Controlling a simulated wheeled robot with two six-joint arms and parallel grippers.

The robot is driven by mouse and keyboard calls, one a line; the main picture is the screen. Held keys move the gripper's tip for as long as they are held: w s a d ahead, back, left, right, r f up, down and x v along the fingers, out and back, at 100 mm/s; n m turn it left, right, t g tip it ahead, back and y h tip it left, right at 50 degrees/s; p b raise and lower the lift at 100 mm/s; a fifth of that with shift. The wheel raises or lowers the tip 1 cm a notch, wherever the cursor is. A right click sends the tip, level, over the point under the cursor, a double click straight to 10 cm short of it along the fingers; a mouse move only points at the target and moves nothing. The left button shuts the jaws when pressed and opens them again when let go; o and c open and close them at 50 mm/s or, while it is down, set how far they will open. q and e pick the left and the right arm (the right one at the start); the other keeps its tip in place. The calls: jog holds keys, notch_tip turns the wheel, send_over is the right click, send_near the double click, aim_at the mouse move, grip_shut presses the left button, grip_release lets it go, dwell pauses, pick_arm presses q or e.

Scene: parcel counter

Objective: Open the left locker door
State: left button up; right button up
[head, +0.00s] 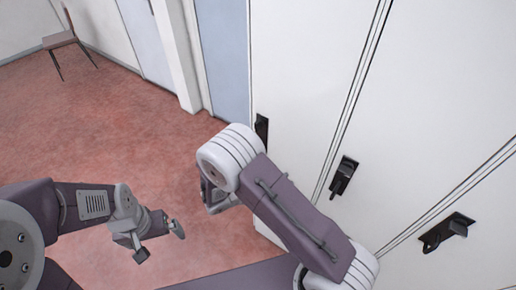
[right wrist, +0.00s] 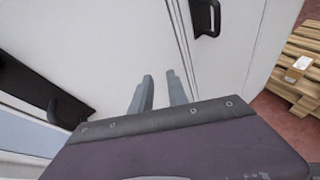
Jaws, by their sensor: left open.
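The left locker door (head: 305,70) is white and looks flush with its neighbour. Its black handle (head: 262,128) is near its left edge in the head view. In the right wrist view a dark handle (right wrist: 38,92) at the left appears to be the same one. My right gripper (right wrist: 160,78) is open and empty in front of the white door, with the handle to its left. In the head view my right wrist mostly hides that gripper. My left gripper (head: 159,243) is open and empty over the red floor, left of the lockers.
Two more locker doors have black handles, one in the middle (head: 343,175) and one at lower right (head: 447,232). A chair (head: 62,40) stands far left. In the right wrist view a wooden pallet (right wrist: 300,65) with a small parcel (right wrist: 298,68) is at the right. Red floor is free at the left.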

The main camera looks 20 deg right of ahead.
jog(key=w+a+n+t+y, duration=0.2)
jog(key=w+a+n+t, duration=0.5)
jog(key=a+n+t, duration=0.4)
jog(key=w+d, duration=0.1)
jog(key=w, duration=0.1)
jog(key=w+d+m+p, duration=0.1)
jog(key=w+d, duration=0.1)
jog(key=w, duration=0.1)
jog(key=w+d+m+g+p, duration=0.1)
jog(key=w+d, duration=0.1)
jog(key=shift+w+d+r+h, duration=0.15)
jog(key=shift+d+r+h, duration=0.1)
jog(key=shift+r+h, duration=0.1)
pick_arm(q)
jog(key=r, duration=0.3)
jog(key=shift+s+r, duration=0.1)
jog(key=shift+s, duration=0.1)
pick_arm(e)
grip_shut()
